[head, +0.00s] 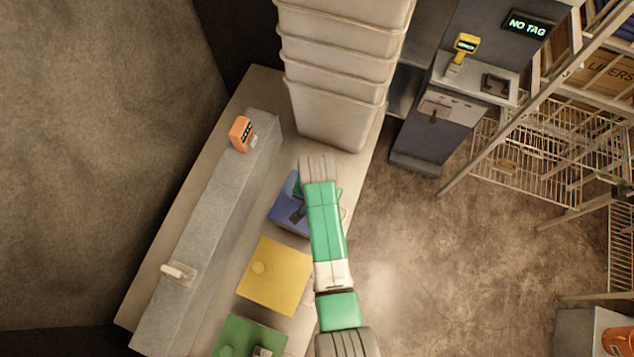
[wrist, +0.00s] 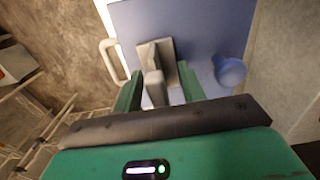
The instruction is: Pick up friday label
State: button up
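No label that reads "Friday" can be made out in either view. My gripper (wrist: 159,69) is over a blue board (wrist: 205,35), its two green fingers apart. A grey upright piece (wrist: 155,88) on a grey plate stands between the fingers, with no clear sign of a grip. A round blue knob or cup (wrist: 229,71) is at the board's right.
A yellow board (head: 275,280) and a green board (head: 240,338) lie nearer on the bench. An orange device (head: 241,133) and a white handle-like piece (head: 178,272) sit on the grey ledge (head: 205,215). Stacked white bins (head: 335,110) stand behind. A "NO TAG" display (head: 528,24) is at upper right.

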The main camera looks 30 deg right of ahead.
grip_shut()
jog(key=shift+r, duration=0.1)
jog(key=shift+r, duration=0.25)
jog(key=r, duration=0.2)
jog(key=shift+s+a+r, duration=0.1)
jog(key=shift+s+r, duration=0.1)
jog(key=shift+r, duration=0.2)
jog(key=s+a, duration=0.2)
jog(key=s, duration=0.2)
jog(key=s+a+r, duration=0.1)
jog(key=s+a, duration=0.2)
jog(key=s, duration=0.2)
jog(key=s+a+b, duration=0.1)
jog(key=s+a, duration=0.1)
jog(key=s, duration=0.2)
jog(key=shift+s+a+r, duration=0.2)
jog(key=shift+a+r, duration=0.05)
jog(key=shift+a, duration=0.1)
jog(key=shift+s, duration=0.1)
